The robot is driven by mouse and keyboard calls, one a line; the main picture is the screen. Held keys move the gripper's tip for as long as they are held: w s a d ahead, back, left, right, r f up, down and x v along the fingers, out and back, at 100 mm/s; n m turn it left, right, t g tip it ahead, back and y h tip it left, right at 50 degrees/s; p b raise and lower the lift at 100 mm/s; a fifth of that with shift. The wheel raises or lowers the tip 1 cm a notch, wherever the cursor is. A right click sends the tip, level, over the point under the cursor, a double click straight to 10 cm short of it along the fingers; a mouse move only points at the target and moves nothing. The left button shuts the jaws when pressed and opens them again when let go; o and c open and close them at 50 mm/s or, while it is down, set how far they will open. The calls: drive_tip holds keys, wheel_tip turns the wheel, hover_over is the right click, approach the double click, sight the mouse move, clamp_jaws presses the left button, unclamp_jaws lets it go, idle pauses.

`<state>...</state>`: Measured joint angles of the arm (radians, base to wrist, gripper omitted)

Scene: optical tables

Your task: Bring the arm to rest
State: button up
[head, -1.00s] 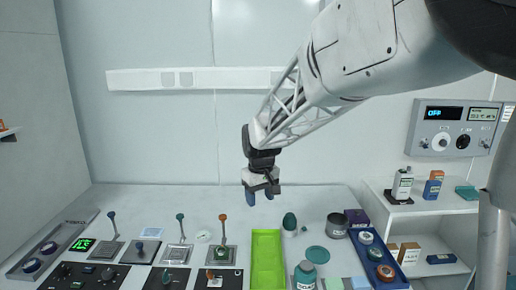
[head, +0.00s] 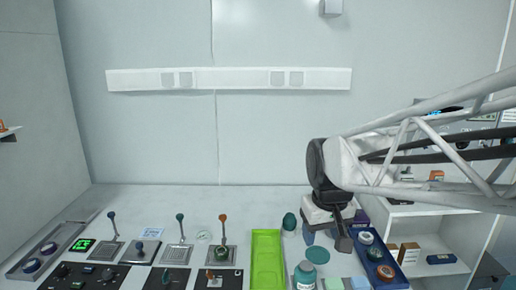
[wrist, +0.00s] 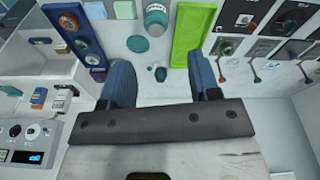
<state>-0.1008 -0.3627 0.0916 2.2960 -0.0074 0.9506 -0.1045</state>
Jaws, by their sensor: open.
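My gripper (head: 326,238) is above the right part of the bench in the head view, with its fingers pointing down. In the wrist view my gripper (wrist: 160,68) shows two blue fingers spread wide apart with nothing held between them. A small dark green egg-shaped thing (wrist: 161,74) shows between the fingers, down on the bench. The arm comes in from the right in the head view and hides part of the shelf and wall panel behind it.
A green tray (head: 267,258), a teal-capped bottle (head: 305,275) and a blue tray (head: 384,272) with round items stand near the gripper. Levers on plates, one with an orange knob (head: 223,218), stand to the left. The bench's back left is clear.

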drive_tip(key=s+d+f+m, duration=0.1)
drive_tip(key=s+d, duration=0.1)
drive_tip(key=s, duration=0.5)
drive_tip(key=s+d+f+m, duration=0.1)
drive_tip(key=s+d+f, duration=0.1)
drive_tip(key=s, duration=0.6)
drive_tip(key=shift+d+f+m+t, duration=0.25)
drive_tip(key=shift+d+m+t, duration=0.05)
drive_tip(key=shift+d, duration=0.1)
